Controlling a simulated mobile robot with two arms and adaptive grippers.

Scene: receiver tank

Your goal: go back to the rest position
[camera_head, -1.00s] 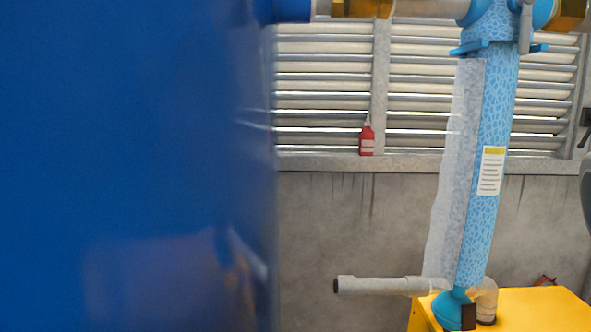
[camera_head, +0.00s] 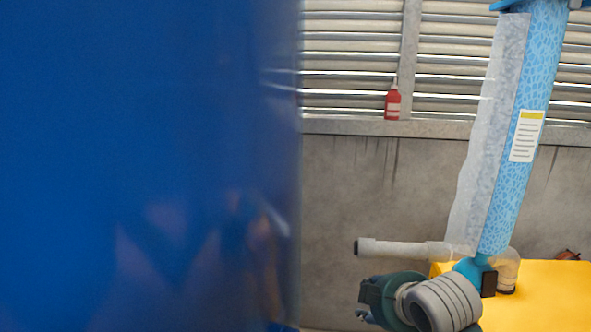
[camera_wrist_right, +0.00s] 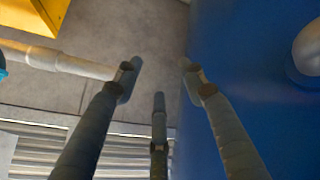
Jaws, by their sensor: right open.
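My right gripper (camera_wrist_right: 160,82) is in the right wrist view, its several dark grey fingers spread apart with nothing between them. The big blue tank (camera_wrist_right: 245,95) is close beside its right finger; whether they touch I cannot tell. In the head view a grey and dark green part of my own arm shows at the bottom right, in front of the foot of the light blue column. The fingers cannot be made out there. My left gripper is in neither view.
The blue tank (camera_head: 140,150) fills the left half of the head view. The light blue column (camera_head: 530,80) rises from a yellow base (camera_head: 550,295). A grey pipe (camera_head: 405,249) sticks out leftward from its foot. A red bottle (camera_head: 392,105) stands on the ledge below the louvres.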

